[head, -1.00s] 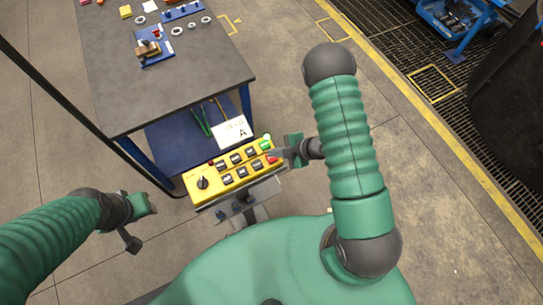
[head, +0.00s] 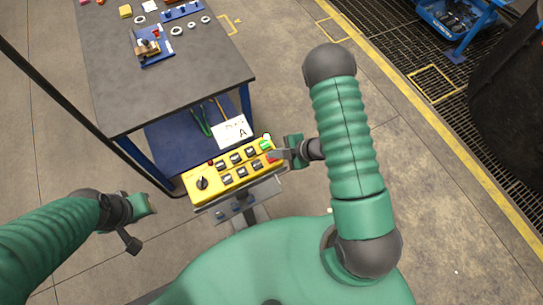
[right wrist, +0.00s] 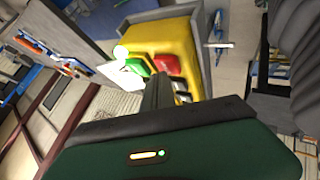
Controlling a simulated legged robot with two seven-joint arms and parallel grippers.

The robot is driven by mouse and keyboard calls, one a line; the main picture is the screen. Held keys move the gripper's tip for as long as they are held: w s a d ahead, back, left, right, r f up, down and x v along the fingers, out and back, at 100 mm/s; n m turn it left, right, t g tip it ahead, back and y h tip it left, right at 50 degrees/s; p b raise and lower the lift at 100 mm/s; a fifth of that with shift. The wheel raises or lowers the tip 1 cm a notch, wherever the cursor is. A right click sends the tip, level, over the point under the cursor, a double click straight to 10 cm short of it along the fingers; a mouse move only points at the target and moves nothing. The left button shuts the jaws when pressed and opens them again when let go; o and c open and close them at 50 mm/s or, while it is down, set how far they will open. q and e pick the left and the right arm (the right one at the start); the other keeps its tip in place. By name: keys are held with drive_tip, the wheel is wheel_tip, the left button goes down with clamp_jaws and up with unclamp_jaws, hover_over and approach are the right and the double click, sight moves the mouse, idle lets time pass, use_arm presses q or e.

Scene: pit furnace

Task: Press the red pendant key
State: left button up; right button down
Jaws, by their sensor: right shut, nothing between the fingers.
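The yellow pendant (head: 212,190) lies on a grey stand in front of me, with a black knob, several dark keys, a green key (head: 266,145) and a red key (head: 270,158) at its right end. My right gripper (head: 277,154) is shut and empty, its tip at the red key; I cannot tell whether it touches. In the right wrist view the red key (right wrist: 166,64) shows just beyond the dark fingers, beside the green key (right wrist: 139,68). My left gripper (head: 147,204) is at the lower left, away from the pendant; its finger gap is unclear.
A blue bin (head: 450,18) stands at the upper right, past a yellow floor line. Open floor lies to the right.

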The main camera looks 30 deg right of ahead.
drive_tip(key=shift+f+b, duration=0.3)
drive_tip(key=shift+f, duration=0.1)
idle(0.5)
drive_tip(key=shift+r+p, duration=0.75)
drive_tip(key=shift+r, duration=0.1)
wheel_tip(320, 180, up, 5)
drive_tip(key=p, duration=0.4)
drive_tip(key=shift+r, duration=0.1)
drive_tip(key=shift+w, duration=0.1)
idle(0.6)
